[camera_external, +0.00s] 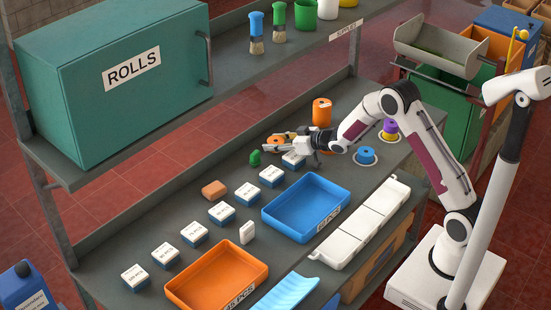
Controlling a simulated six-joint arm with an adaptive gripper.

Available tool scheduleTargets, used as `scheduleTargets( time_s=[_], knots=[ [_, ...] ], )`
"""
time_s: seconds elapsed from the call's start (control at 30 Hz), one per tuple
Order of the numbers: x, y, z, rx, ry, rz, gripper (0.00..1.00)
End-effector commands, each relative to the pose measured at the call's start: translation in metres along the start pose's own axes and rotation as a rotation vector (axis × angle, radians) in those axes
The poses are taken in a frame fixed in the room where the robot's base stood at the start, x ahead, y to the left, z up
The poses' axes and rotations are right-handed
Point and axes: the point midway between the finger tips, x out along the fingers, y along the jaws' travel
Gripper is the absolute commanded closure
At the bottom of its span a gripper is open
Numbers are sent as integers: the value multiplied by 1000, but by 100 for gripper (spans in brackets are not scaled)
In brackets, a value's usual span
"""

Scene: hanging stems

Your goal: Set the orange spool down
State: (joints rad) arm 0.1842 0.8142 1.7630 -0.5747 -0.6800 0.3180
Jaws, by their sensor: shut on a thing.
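The orange spool (276,141) is at the tip of my gripper (280,143), near the back of the grey table. My gripper is shut on it. The arm reaches leftward from its base at the right. I cannot tell whether the spool touches the table or hangs a little above it. The fingers hide part of the spool.
A blue spool (366,155) and a purple spool (389,130) stand on white discs at the right. An orange cylinder (321,112) stands behind my gripper. A small green object (255,158) and a white-blue box (293,160) are close by. A blue tray (306,207) lies in front.

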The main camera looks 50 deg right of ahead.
Motion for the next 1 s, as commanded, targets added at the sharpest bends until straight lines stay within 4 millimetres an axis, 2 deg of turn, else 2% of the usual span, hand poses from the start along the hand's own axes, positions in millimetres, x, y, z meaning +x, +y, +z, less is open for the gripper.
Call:
scheduleTargets(
  time_s=[0.03, 0.1, 0.5, 0.73, 1.0],
  knots=[
    [2, -1, 12, 0, -16, -3, 54],
    [2, -1, 13, 0, -17, -3, 43],
    [2, -2, 13, -1, -19, -3, 43],
    [-3, -2, 2, -1, -17, -3, 43],
    [-27, -1, -2, 1, -14, -2, 43]
  ],
)
